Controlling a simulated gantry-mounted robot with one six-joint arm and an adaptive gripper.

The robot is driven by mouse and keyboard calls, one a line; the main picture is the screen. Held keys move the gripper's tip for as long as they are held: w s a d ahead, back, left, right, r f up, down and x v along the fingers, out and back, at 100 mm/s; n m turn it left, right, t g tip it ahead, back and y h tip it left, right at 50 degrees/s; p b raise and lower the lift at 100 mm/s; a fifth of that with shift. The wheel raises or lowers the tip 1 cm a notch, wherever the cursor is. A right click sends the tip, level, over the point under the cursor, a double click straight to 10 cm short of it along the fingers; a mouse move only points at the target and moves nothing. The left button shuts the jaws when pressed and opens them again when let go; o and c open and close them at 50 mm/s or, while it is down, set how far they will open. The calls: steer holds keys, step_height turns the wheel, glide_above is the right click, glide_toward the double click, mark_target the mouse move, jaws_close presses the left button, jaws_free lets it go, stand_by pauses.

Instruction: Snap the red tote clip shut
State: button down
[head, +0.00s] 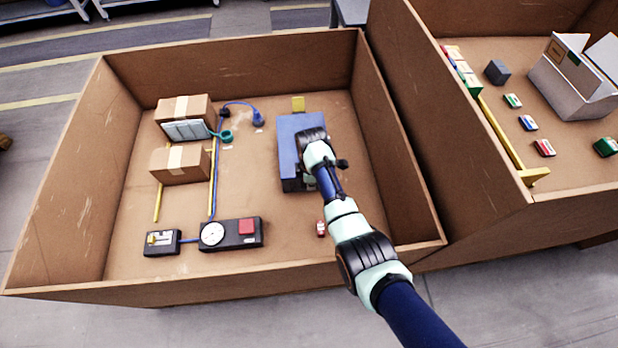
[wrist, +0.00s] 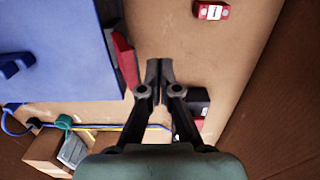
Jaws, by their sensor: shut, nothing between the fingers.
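The blue tote (head: 289,128) stands in the right part of the large brown bin, with my arm across its right side. The tote also fills the upper left of the wrist view (wrist: 60,50). The red clip (wrist: 124,62) shows there as a red piece along the tote's side; I cannot tell how far it stands off. In the head view I cannot make out the clip. My gripper (wrist: 158,66) is shut and empty. In the picture its fingertips are just right of the red clip; I cannot tell whether they touch it.
A small red block (head: 321,228) lies on the bin floor in front of the tote. A black box with a dial (head: 240,233) and cartons (head: 181,164) stand to the left. The bin's right wall (head: 388,140) rises close beside my arm. Floor between tote and cartons is mostly free.

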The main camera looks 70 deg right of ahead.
steer(key=shift+w+d+b, duration=0.4)
steer(key=shift+d+b, duration=0.05)
steer(key=shift+d, duration=0.25)
step_height(320, 180, up, 7)
steer(key=a+p, duration=0.1)
steer(key=p, duration=0.8)
steer(key=shift+s, duration=0.3)
